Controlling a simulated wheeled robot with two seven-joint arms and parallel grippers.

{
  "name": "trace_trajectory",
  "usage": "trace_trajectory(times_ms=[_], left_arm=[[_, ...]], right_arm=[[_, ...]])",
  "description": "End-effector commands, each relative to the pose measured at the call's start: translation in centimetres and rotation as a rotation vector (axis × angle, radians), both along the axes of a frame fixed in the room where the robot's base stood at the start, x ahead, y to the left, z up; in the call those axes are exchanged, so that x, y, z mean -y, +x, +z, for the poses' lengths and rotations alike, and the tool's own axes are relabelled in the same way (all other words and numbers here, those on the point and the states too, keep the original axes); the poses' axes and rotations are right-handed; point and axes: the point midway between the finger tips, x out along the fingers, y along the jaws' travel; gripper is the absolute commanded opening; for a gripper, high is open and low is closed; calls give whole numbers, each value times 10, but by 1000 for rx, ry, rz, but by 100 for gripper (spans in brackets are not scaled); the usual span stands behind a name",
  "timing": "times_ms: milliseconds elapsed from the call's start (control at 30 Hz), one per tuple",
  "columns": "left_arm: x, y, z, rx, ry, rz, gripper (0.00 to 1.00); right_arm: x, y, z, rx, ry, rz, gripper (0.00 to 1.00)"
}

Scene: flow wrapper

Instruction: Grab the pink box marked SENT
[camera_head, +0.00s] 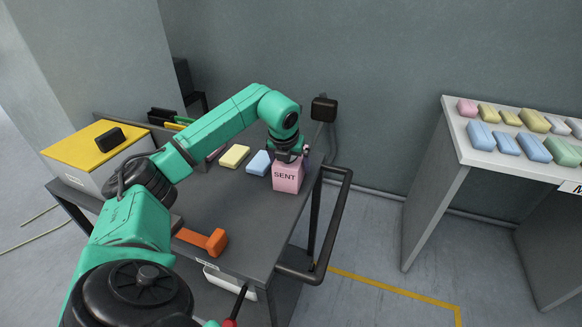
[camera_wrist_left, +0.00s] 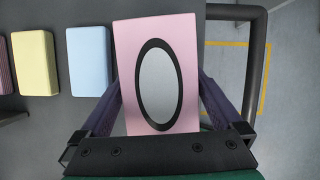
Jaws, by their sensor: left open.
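The pink box (camera_head: 287,181) marked SENT stands upright near the right end of the dark cart top, by the cart's handle. In the left wrist view the pink box (camera_wrist_left: 183,35) shows from above, with a grey oval ringed in black on its top. My left gripper (camera_head: 290,153) is directly over the box, pointing down. In the left wrist view its two open fingers (camera_wrist_left: 157,95) lie along the left and right sides of the box. I cannot tell whether they touch it. My right gripper is not in view.
A blue block (camera_head: 259,162) and a yellow block (camera_head: 235,156) lie left of the box. An orange tool (camera_head: 203,240) lies nearer. The black handle (camera_head: 335,225) rises at the cart's right edge. A yellow-topped case (camera_head: 92,146) stands left; a white table (camera_head: 482,140) with several blocks stands right.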

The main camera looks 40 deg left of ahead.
Motion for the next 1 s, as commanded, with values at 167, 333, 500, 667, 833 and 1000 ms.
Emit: trace_trajectory(times_ms=[167, 333, 500, 667, 833, 1000], left_arm=[[0, 2, -5, 1, 0, -1, 100], [0, 2, -4, 1, 0, -1, 100], [0, 2, -7, 0, 0, -1, 100], [-1, 1, -9, 0, 0, -1, 100], [-1, 1, -9, 0, 0, -1, 100], [-1, 1, -9, 0, 0, -1, 66]], right_arm=[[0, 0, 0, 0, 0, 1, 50], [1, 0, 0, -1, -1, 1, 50], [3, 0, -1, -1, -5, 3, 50], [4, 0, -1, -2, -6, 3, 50], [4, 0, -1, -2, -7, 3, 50], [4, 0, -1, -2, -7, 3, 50]])
